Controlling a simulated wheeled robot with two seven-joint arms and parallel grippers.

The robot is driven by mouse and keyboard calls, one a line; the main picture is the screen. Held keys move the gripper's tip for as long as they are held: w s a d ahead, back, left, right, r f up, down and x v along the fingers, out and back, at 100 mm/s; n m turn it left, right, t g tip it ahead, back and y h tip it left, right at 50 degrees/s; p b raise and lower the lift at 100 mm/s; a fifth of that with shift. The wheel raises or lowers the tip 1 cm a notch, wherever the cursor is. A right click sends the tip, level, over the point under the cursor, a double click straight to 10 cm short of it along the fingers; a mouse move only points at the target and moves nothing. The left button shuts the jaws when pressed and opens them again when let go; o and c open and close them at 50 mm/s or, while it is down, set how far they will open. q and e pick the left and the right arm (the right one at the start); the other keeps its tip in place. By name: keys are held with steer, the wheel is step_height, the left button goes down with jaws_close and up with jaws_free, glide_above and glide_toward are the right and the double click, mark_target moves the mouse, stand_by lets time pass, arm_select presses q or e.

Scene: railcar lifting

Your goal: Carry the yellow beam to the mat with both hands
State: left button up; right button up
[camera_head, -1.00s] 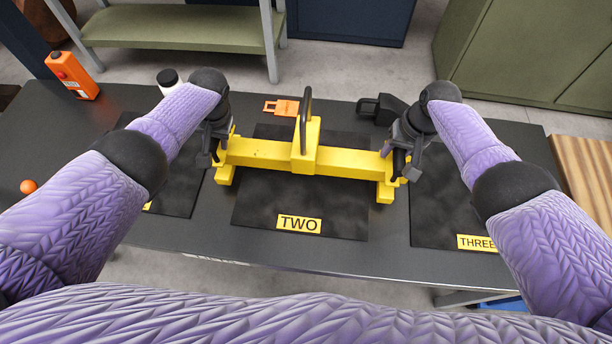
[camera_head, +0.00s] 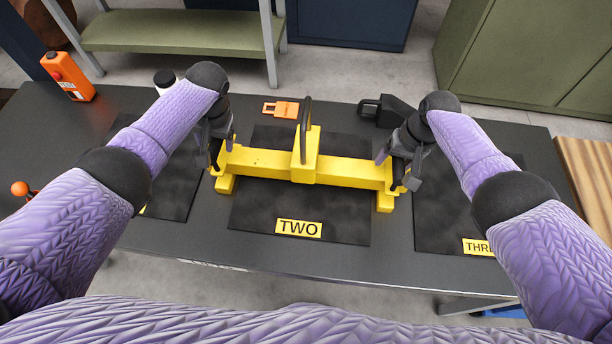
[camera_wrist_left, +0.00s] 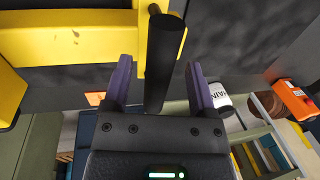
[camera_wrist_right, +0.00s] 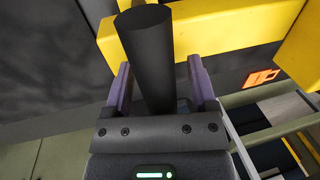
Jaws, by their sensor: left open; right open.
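The yellow beam (camera_head: 345,172) lies level across the dark mat marked TWO (camera_head: 340,222). Its end feet show at or just past the mat's side edges; I cannot tell whether they touch the surface. My left gripper (camera_head: 217,163) is at the beam's left end, open, with a black handle bar (camera_wrist_left: 164,60) between its fingers (camera_wrist_left: 158,88). My right gripper (camera_head: 403,177) is at the right end, open, with a black bar (camera_wrist_right: 150,55) between its fingers (camera_wrist_right: 158,85). Gaps show beside both bars. A dark upright loop (camera_head: 305,125) rises from the beam's middle.
A mat marked THREE (camera_head: 440,235) lies right and another mat (camera_head: 178,195) left. An orange tag-like item (camera_head: 281,108) and a black padlock-shaped object (camera_head: 388,110) lie behind the beam. An orange box (camera_head: 68,77) and orange ball (camera_head: 19,188) are at left.

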steer(key=shift+r, duration=0.1)
arm_select(q)
step_height(320, 180, up, 8)
steer(key=d, duration=0.1)
steer(key=shift+d+r, duration=0.2)
steer(key=shift+d, duration=0.1)
arm_select(e)
step_height(320, 180, up, 12)
steer(key=d, duration=0.2)
steer(key=shift+d+f, duration=0.2)
steer(key=shift+s, duration=0.1)
